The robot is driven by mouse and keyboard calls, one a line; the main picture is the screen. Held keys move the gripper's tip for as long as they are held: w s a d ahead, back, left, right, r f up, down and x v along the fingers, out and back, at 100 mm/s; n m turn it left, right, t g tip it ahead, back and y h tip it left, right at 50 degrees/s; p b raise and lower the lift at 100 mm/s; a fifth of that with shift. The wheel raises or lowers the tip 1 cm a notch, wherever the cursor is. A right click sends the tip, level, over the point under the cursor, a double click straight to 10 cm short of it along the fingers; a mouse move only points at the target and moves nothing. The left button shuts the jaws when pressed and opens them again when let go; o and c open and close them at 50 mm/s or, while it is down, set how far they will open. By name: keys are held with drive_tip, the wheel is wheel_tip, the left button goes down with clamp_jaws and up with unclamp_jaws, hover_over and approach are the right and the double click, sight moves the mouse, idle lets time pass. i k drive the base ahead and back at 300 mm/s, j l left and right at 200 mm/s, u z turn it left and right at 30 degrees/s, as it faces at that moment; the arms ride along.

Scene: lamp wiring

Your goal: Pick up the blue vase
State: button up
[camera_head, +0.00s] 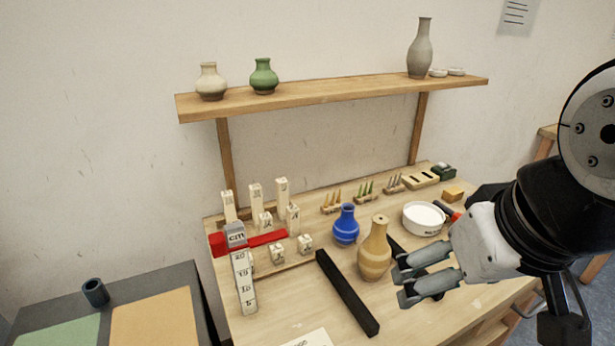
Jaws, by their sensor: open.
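The blue vase (346,226) stands upright on the wooden workbench, a small round-bodied vase with a narrow neck. A taller tan vase with pale bands (375,250) stands just to its right and nearer to me. My gripper (402,283) is at the right, its two grey fingers apart and pointing left toward the tan vase. Nothing shows between the fingers. The blue vase is farther left and behind the tan vase from the gripper, apart from it.
A long black bar (346,293) lies in front of the blue vase. A white bowl (423,218) stands at the right. White labelled blocks and a red bar (267,239) are at the left. A shelf (330,94) with vases spans above. A dark table (190,285) is lower left.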

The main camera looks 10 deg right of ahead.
sight(345, 228)
drive_tip(key=i+l+u, duration=0.15)
drive_tip(key=l, duration=0.25)
drive_tip(key=i+l+u, duration=0.15)
drive_tip(key=l, duration=0.2)
drive_tip(key=i+l+u, duration=0.35)
drive_tip(key=l, duration=0.25)
